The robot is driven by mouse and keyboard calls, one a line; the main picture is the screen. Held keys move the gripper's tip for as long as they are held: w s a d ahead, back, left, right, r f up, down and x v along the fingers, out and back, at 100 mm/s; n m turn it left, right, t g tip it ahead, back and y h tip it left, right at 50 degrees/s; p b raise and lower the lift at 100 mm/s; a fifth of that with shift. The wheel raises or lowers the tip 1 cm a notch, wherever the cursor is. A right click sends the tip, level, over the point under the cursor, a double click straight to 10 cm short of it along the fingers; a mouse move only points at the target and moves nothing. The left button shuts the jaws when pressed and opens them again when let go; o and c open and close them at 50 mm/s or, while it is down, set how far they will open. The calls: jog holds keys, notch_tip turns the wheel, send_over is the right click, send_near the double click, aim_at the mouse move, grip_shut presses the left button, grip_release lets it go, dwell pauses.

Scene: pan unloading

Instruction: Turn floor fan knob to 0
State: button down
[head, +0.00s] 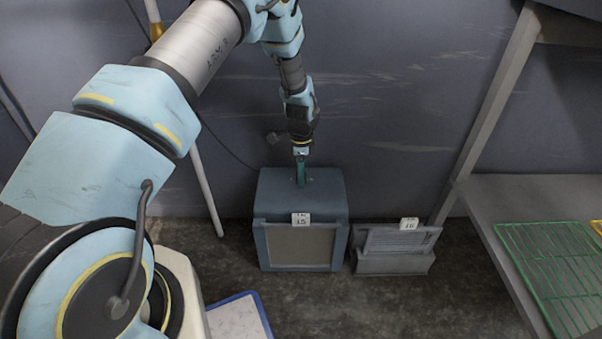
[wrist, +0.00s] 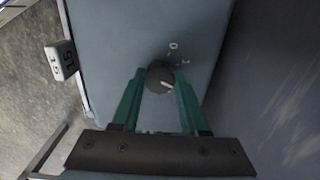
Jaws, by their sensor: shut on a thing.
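The floor fan (head: 325,195) is a blue-grey box with a pale front panel, standing on the floor against the wall. Its top surface (wrist: 112,35) fills much of the wrist view. The dark round knob (wrist: 160,76) is on that top, with a white pointer line toward the lower right of the picture. A white 0 and another white mark, which looks like a 1, sit above and to the right of the knob. My gripper (head: 300,180) points down at the fan's top. Its two green fingers are shut on the knob, one on each side. In the head view the knob is hidden.
A grey slotted holder (head: 395,265) with a tag stands on the floor right of the fan. A shelf (head: 490,205) with a green wire rack (head: 555,270) is at the right. A blue-edged board (head: 238,318) lies at the front. A pale pole (head: 203,185) leans left of the fan.

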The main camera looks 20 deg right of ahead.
jog(key=shift+n, duration=0.4)
jog(key=n+p, duration=0.1)
jog(key=n, duration=0.2)
jog(key=shift+r+n+p, duration=0.1)
jog(key=shift+n+p, duration=0.2)
jog(key=shift+p, duration=0.1)
jog(key=n+p, duration=0.1)
jog(key=n, duration=0.3)
jog(key=shift+n, duration=0.3)
jog(key=n+p, duration=0.1)
jog(key=n, duration=0.3)
jog(key=shift+n, duration=0.3)
jog(key=shift+n+p, duration=0.4)
jog(key=shift+n, duration=1.8)
jog(key=shift+c, duration=2.1)
grip_release()
